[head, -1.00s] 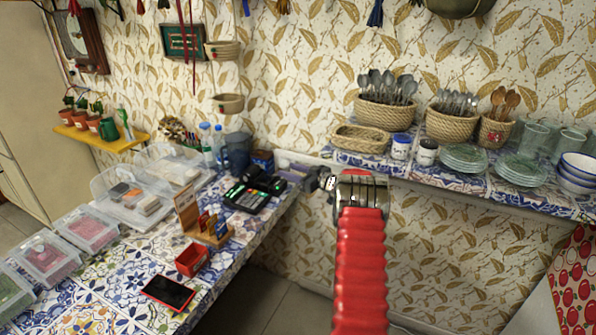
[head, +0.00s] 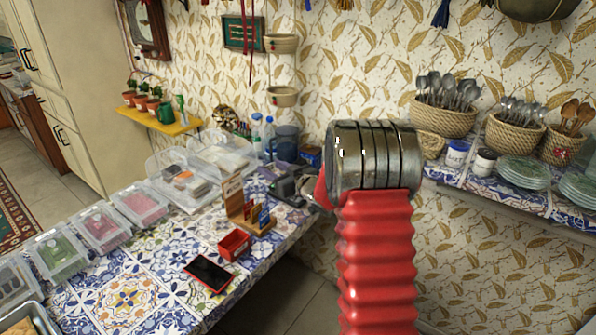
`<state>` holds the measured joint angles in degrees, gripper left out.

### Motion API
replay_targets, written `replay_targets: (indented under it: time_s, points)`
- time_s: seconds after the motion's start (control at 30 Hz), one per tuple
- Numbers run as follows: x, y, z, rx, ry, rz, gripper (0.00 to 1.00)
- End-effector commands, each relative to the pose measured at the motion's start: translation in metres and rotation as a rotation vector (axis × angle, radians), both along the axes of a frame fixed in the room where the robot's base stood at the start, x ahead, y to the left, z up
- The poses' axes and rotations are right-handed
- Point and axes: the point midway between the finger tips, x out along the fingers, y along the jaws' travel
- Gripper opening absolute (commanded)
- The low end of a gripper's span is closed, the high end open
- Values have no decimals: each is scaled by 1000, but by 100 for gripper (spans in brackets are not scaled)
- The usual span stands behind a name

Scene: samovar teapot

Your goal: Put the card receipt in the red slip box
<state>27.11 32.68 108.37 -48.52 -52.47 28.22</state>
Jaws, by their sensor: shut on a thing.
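The red slip box (head: 234,244) is a small open-topped red box. My gripper (head: 307,191) is mostly hidden behind my arm's metal joint and red sleeve. Only a small part of it shows, beside the dark card terminal at the counter's right side, to the right of the red box and farther back. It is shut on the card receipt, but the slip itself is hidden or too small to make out.
Clear plastic tubs (head: 139,205) line the counter's left and back. A bare tiled stretch (head: 165,255) lies left of the phone.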

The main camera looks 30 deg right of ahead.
Motion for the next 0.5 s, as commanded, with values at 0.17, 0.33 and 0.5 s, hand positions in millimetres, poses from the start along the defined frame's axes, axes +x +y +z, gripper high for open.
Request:
replay_targets:
  time_s: [0.17,0.33,0.5]
  points:
    - [-17,64,27,0,-2,38,21]
    - [-41,119,46,1,0,74,21]
    - [-70,167,61,2,3,105,21]
